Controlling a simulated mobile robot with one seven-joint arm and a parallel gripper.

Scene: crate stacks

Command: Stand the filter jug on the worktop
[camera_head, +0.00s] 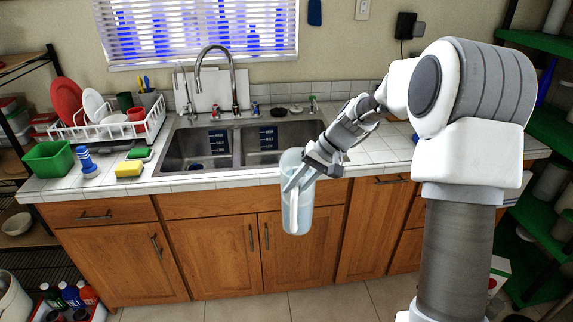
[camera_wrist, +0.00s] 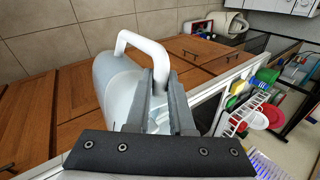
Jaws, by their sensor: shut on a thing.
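The filter jug (camera_head: 300,205) is pale, translucent blue with a white handle. My gripper (camera_head: 302,181) is shut on its handle and holds it upright in front of the counter's front edge, apart from the cabinet floor. In the wrist view the jug (camera_wrist: 118,85) shows beside my gripper (camera_wrist: 160,92), with the white handle between the fingers. The white tiled worktop (camera_head: 375,160) runs behind the jug, around the double sink.
The double sink (camera_head: 235,135) has a tall faucet (camera_head: 215,75). A dish rack (camera_head: 115,125), green tub (camera_head: 48,160) and yellow sponge (camera_head: 129,169) stand on the left. The tiled top right of the sink is largely clear, partly hidden by my arm.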

